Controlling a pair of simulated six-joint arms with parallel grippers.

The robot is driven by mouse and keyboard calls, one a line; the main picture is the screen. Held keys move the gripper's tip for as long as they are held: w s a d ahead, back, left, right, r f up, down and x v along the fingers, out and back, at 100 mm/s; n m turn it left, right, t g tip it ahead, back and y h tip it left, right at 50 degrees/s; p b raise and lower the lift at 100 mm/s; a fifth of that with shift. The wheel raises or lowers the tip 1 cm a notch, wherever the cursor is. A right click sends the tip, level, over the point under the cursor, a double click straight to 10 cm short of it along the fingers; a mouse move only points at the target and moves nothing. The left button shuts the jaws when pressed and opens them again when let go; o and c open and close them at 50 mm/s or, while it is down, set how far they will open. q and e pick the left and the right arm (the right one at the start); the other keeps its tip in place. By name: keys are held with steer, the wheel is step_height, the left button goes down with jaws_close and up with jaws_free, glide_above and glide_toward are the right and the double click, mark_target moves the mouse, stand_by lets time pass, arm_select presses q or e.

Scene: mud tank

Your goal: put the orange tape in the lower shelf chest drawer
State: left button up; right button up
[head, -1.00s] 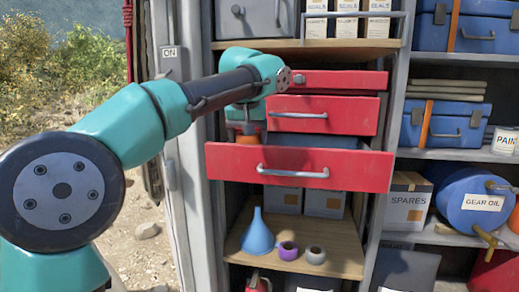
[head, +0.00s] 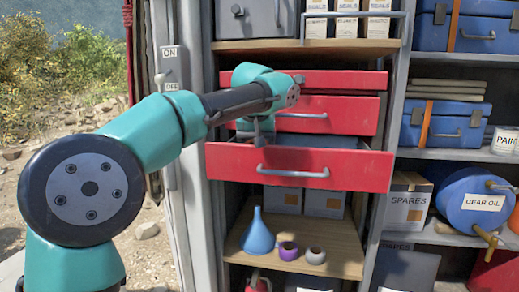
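A red drawer chest stands on the shelf in the head view. Its lowest drawer (head: 225,161) is pulled out furthest toward me, with a grey bar handle on its front. My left gripper (head: 256,138) points down over the left part of this open drawer, just behind its front panel. Its fingertips are small and partly hidden, so I cannot tell whether they are open or shut. No orange tape is visible now; the inside of the drawer is mostly hidden by its front. My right gripper is out of view.
The middle drawer (head: 350,116) and top drawer (head: 345,80) sit above, set further back. On the wooden shelf (head: 335,262) below stand a blue funnel (head: 257,237), a purple tape roll (head: 288,251) and a grey roll (head: 316,256). A grey post borders the left side.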

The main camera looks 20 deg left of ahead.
arm_select(q)
steer(key=shift+w+d+f, duration=0.15)
steer(key=shift+w+d, duration=0.05)
steer(key=shift+w, duration=0.25)
steer(key=shift+f, duration=0.5)
steer(key=shift+f, duration=0.1)
steer(key=o, duration=1)
steer(key=shift+c, duration=0.2)
steer(key=v, duration=1.2)
